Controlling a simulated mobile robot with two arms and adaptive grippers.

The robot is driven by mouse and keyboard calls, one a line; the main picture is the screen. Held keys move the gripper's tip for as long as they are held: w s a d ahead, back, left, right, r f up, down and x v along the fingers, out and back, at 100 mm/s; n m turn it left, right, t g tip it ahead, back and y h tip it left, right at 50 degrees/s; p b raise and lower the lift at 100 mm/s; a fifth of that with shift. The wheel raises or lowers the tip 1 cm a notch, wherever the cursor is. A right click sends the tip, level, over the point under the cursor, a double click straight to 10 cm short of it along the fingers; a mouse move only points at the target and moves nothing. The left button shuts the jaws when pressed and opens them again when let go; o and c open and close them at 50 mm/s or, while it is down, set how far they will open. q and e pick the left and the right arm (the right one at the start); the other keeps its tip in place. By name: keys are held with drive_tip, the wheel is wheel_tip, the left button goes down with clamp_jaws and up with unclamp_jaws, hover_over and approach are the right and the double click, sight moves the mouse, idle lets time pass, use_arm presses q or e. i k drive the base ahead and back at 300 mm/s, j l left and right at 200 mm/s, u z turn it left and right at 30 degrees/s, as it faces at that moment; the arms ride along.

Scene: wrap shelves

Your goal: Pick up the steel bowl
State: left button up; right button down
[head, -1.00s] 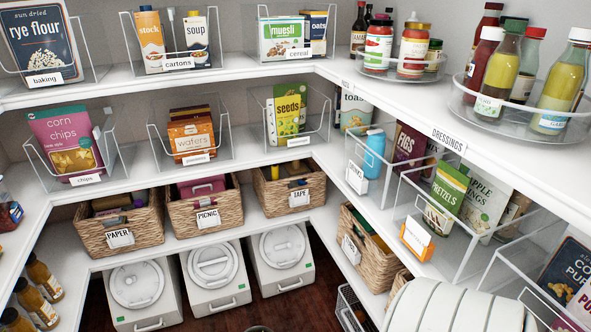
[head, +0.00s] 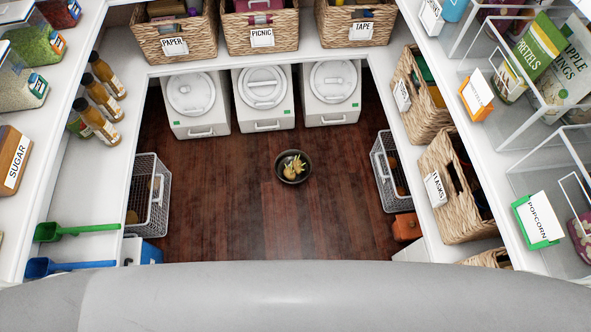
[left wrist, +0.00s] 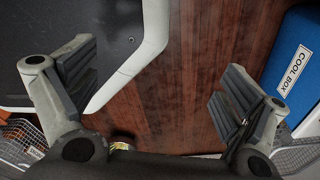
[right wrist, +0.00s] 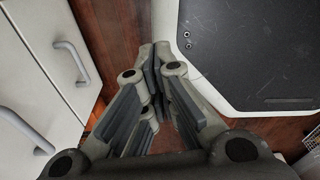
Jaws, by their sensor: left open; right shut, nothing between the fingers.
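A dark round bowl (head: 281,176) stands on the wooden floor in the middle of the head view, with yellowish lumpy pieces (head: 293,164) in it. I cannot tell whether it is steel; no other bowl shows clearly. My left gripper (left wrist: 157,82) is open and empty above the floor in the left wrist view. My right gripper (right wrist: 158,62) is shut and empty in the right wrist view. Neither gripper shows in the head view, and neither is seen touching the bowl.
White lidded bins (head: 264,98) line the back under the shelf. Wire baskets stand at left (head: 149,196) and right (head: 388,170). A blue cool box (left wrist: 298,70) is right of my left gripper. Shelves wall in three sides; the floor around the bowl is clear.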

sight(286, 157)
drive_tip(key=i+j+z, duration=0.15)
drive_tip(key=i+j, duration=0.25)
drive_tip(key=i+j+z, duration=0.15)
drive_tip(key=i+j, duration=0.2)
drive_tip(key=i+j+z, duration=0.15)
drive_tip(key=i+j, duration=0.15)
drive_tip(key=j, duration=0.25)
